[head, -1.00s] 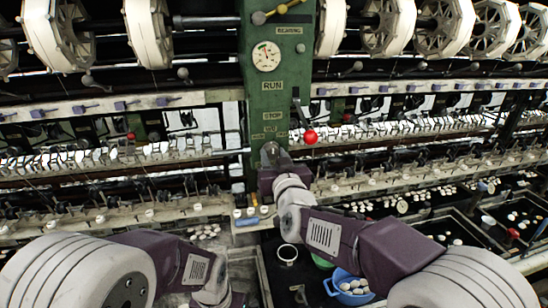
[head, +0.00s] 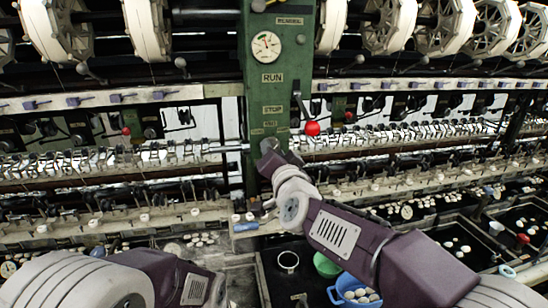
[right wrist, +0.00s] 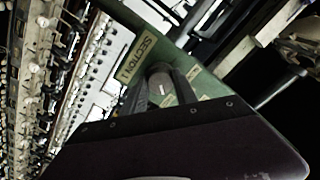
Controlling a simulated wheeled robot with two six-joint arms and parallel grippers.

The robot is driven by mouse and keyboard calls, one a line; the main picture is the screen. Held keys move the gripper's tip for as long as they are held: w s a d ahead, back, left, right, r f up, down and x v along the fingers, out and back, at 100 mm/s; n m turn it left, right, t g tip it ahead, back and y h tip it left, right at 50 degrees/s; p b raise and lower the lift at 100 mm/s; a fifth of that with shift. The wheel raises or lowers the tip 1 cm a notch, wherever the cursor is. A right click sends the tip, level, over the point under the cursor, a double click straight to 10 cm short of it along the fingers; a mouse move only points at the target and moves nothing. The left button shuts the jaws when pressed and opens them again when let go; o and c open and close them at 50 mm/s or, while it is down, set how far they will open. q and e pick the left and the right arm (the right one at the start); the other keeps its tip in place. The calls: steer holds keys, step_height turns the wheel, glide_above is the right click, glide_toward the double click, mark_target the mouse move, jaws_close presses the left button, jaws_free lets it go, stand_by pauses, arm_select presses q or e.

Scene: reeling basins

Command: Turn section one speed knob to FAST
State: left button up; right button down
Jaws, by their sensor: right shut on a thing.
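The section one speed knob (right wrist: 160,82) is a round grey knob with a light mark on its face, on the green post (right wrist: 135,15). In the right wrist view it sits between the two dark fingers of my right gripper (right wrist: 161,90), which is shut on it. A "SECTION 1" label (right wrist: 137,57) is beside it. In the head view my right gripper (head: 268,147) is at the green post (head: 275,75), tilted, and hides most of the knob. Small labels (head: 257,131) show just above it, too small to read. My left arm is low at the left; its gripper is out of view.
A red-balled lever (head: 312,128) stands close to the right of my right gripper, by the RUN (head: 272,78) and STOP (head: 272,109) labels. A round gauge (head: 266,45) is higher up. Below are a blue basket (head: 345,283), a green bowl (head: 326,265) and basins.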

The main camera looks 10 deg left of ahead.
steer(key=shift+r+m, duration=0.2)
steer(key=shift+m, duration=0.3)
steer(key=c, duration=1)
jaws_free()
steer(key=shift+o, duration=0.2)
steer(key=shift+w+a+f, duration=0.1)
steer(key=shift+w+f, duration=0.1)
steer(key=b+v, duration=0.1)
steer(key=v, duration=0.8)
